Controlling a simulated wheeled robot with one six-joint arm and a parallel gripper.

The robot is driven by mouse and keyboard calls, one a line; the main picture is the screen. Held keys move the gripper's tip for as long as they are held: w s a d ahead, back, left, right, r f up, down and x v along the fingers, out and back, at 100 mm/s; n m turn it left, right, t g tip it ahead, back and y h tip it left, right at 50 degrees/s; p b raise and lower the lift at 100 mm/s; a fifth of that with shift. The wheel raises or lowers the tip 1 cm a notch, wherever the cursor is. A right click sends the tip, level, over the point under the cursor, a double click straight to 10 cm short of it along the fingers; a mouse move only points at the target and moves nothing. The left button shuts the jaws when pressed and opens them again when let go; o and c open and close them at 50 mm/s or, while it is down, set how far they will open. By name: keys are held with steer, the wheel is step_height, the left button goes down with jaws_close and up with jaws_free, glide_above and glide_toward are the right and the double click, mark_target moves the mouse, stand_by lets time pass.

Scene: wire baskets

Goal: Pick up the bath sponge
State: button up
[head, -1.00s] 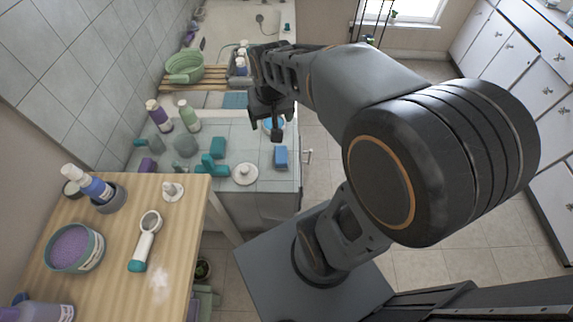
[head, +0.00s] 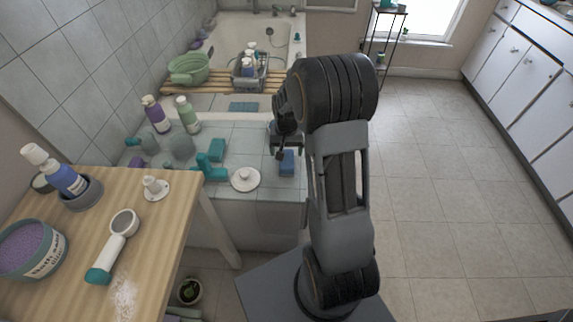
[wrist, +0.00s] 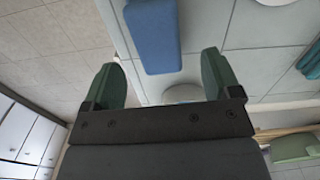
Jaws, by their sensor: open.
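A blue block (head: 287,166), which looks like the bath sponge, lies on the tiled ledge near its right edge. My gripper (head: 284,150) is over the ledge right by the block, pointing down. In the wrist view my gripper (wrist: 161,72) has its two green fingers wide apart with nothing between them. The height of the fingertips above the block is hard to tell.
A white round lid (head: 245,179), a teal block (head: 217,150) and a teal spray head (head: 210,168) stand left of the blue block. Bottles (head: 187,115) stand farther back. A wooden table (head: 175,200) is at the left front. The floor to the right is clear.

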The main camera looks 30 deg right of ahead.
mark_target(287, 158)
steer(key=shift+s+f+b, duration=0.15)
steer(key=shift+f+b, duration=0.35)
steer(key=shift+f, duration=1.05)
steer(key=shift+s+f+b, duration=0.1)
steer(key=shift+f+b, duration=0.4)
steer(key=shift+f, duration=1)
steer(key=c, duration=1)
steer(key=shift+r, duration=0.15)
steer(key=shift+r+p, duration=0.35)
steer(key=shift+r, duration=0.25)
step_height(287, 158, up, 3)
steer(key=shift+s+f+p, duration=0.15)
steer(key=shift+p, duration=0.4)
steer(key=s+d+r+p, duration=0.2)
steer(key=s+r+p, duration=0.1)
steer(key=s+r, duration=0.6)
steer(key=shift+s+d, duration=0.25)
steer(key=shift+s, duration=1.95)
